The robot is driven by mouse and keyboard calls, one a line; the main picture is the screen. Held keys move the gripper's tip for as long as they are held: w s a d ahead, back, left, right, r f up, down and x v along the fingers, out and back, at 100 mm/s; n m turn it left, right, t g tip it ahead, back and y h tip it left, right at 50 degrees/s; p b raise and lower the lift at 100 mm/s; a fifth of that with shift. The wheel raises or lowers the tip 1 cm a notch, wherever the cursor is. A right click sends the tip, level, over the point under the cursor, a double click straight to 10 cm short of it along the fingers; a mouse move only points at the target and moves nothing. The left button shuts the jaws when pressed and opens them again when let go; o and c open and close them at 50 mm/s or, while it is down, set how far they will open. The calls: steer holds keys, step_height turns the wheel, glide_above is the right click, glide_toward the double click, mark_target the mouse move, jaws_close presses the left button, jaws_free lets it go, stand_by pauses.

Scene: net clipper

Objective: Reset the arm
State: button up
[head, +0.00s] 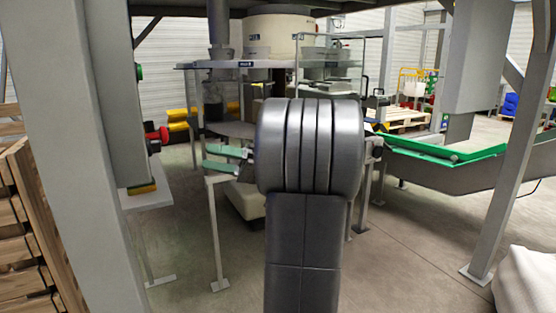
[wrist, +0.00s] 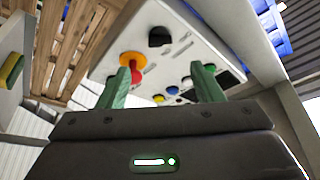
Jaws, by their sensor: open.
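My gripper (head: 222,159) shows in the head view, left of my dark arm, with two green fingers pointing left. The fingers are apart and nothing is between them. In the wrist view my gripper (wrist: 163,88) is open, with a green finger on each side. A white control panel (wrist: 190,45) lies beyond the fingertips. It bears a red-and-yellow knob (wrist: 131,62), a black knob (wrist: 159,37) and several small buttons. In the head view the panel's box (head: 123,130) is seen edge-on, with a red knob (head: 157,134) on its side. The fingertips are apart from it.
A grey post (head: 75,130) and stacked wooden pallets (head: 25,220) stand at the left. A machine on a metal frame (head: 275,50) stands behind my arm. A green-edged conveyor (head: 440,150) runs at the right, near a slanted post (head: 510,150).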

steer(key=b+x, duration=0.1)
steer(key=x, duration=1)
steer(key=shift+r, duration=0.1)
steer(key=p+v, duration=0.2)
steer(key=v, duration=1.1)
steer(key=s+a+r+m+t+h+p, duration=0.1)
steer(key=a+r+m+p, duration=0.1)
steer(key=a+m+p, duration=0.4)
steer(key=s+a+r+m+t+h+p, duration=0.1)
steer(key=a+m+p, duration=0.5)
steer(key=p, duration=0.9)
steer(key=shift+s+r+h+p, duration=0.3)
steer(key=shift+s+r+h, duration=0.45)
steer(key=shift+r+h, duration=0.1)
steer(key=m+h+p, duration=0.1)
steer(key=m+p, duration=0.1)
steer(key=p, duration=0.3)
steer(key=m+p, duration=0.2)
steer(key=p, duration=0.3)
steer(key=shift+a+r+h, duration=0.1)
steer(key=shift+a+h, duration=0.05)
steer(key=shift+h, duration=0.2)
